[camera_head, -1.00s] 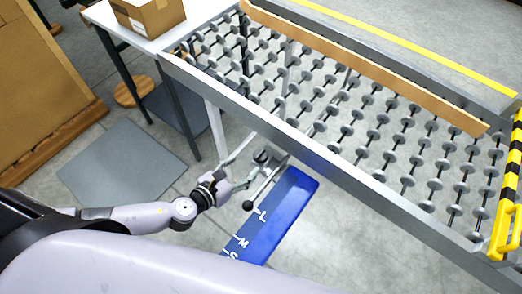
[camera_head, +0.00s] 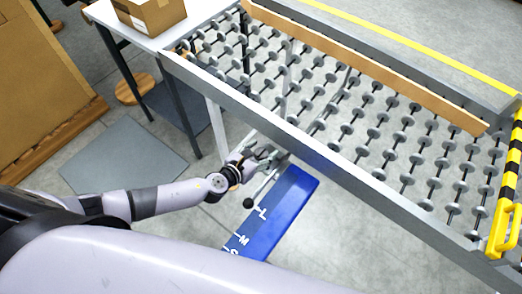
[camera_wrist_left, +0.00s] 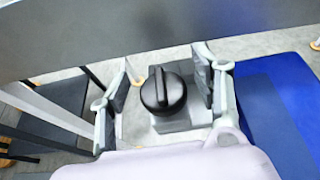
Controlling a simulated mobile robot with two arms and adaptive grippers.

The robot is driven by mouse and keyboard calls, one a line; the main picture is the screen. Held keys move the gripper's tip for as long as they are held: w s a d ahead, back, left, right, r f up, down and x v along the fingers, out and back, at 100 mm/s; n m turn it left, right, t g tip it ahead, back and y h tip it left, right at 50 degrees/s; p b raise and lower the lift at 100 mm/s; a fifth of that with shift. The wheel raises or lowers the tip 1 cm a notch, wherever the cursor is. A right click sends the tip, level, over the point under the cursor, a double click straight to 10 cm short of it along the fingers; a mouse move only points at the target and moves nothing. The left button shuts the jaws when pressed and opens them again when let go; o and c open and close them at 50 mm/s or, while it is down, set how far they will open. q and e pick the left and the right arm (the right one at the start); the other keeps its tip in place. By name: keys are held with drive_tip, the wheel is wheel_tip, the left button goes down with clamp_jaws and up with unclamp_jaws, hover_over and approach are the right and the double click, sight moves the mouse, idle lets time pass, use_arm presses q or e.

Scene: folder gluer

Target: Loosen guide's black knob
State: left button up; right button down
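The black knob (camera_wrist_left: 163,92) is round with a raised grip bar and sits on a grey block (camera_wrist_left: 185,119) in the left wrist view. My left gripper (camera_wrist_left: 158,88) is open, with one finger on each side of the knob and visible gaps between them. The gripper mostly hides the knob there. A lever with a black ball end (camera_head: 249,203) hangs beside it. My right gripper is not in view.
The roller conveyor's grey side rail (camera_head: 330,160) runs close beyond the left gripper. A white table (camera_head: 160,38) with a cardboard box (camera_head: 150,12) stands at the upper left. A yellow-black striped bar (camera_head: 509,175) is at the right. Floor lies open below the conveyor.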

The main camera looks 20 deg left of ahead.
use_arm(q)
drive_tip(key=c, duration=1.1)
drive_tip(key=shift+r+n+y+p, duration=0.15)
drive_tip(key=shift+n+y+p, duration=0.9)
drive_tip(key=shift+y, duration=0.25)
drive_tip(key=n+y, duration=0.3)
drive_tip(key=shift+t+p, duration=0.3)
drive_tip(key=n+g+y, duration=0.1)
drive_tip(key=n+y, duration=0.2)
drive_tip(key=y, duration=0.1)
drive_tip(key=shift+f+b, duration=0.2)
drive_tip(key=shift+b, duration=0.1)
drive_tip(key=n+g+y+b, duration=0.1)
drive_tip(key=n+g+y, duration=0.1)
drive_tip(key=n+y, duration=0.1)
drive_tip(key=shift+n+y, duration=0.3)
drive_tip(key=shift+n, duration=0.15)
drive_tip(key=shift+n+g+y+b, duration=0.4)
drive_tip(key=shift+n+y+b, duration=0.1)
drive_tip(key=shift+a+r, duration=0.1)
drive_tip(key=shift+r, duration=0.05)
